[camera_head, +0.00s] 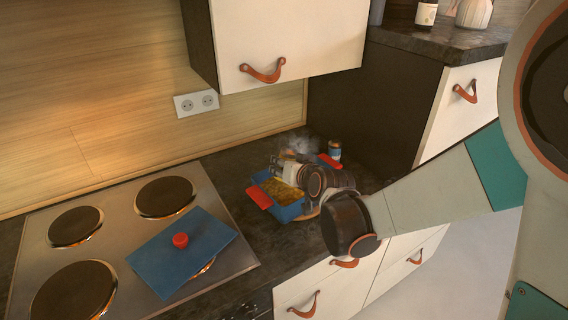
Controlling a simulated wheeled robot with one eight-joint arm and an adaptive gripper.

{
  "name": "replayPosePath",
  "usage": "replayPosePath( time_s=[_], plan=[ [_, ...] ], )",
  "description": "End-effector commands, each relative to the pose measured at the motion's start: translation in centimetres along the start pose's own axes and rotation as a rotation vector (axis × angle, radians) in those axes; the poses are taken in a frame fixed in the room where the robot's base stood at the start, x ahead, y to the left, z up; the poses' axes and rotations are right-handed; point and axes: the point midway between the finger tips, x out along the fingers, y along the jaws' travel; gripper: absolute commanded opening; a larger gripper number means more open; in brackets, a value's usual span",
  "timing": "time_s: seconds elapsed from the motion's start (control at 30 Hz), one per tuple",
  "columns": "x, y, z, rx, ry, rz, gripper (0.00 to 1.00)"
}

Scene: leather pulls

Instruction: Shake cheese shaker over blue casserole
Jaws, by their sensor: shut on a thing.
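The blue casserole (291,212) stands on the dark counter right of the hob. It has red handles at its two ends and yellowish food inside. My arm reaches in from the right, and my gripper (284,168) is low over the casserole, hiding part of it. The gripper is shut on a small pale thing, which I take to be the cheese shaker (277,161). Its shape and tilt are hard to make out behind the fingers. A pale haze hangs just behind the gripper.
A blue lid (165,262) with a red knob lies on the hob (115,212). An upper cabinet (290,40) hangs above. A tall dark cabinet side (375,105) bounds the right.

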Motion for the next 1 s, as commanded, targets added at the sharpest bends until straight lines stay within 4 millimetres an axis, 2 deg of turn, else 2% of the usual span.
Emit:
replayPosePath(
  time_s=[0.37,0.73,0.83,1.0],
  plan=[
    [0.2,0.7,0.0,0.356,-0.087,-0.147,0.12],
    [0.5,-0.7,1.6,0.908,-0.225,-0.378,0.12],
    [0.2,-1.0,1.0,1.078,-0.265,-0.448,0.12],
    [0.0,-1.3,0.9,1.058,-0.263,-0.44,0.12]
  ],
)
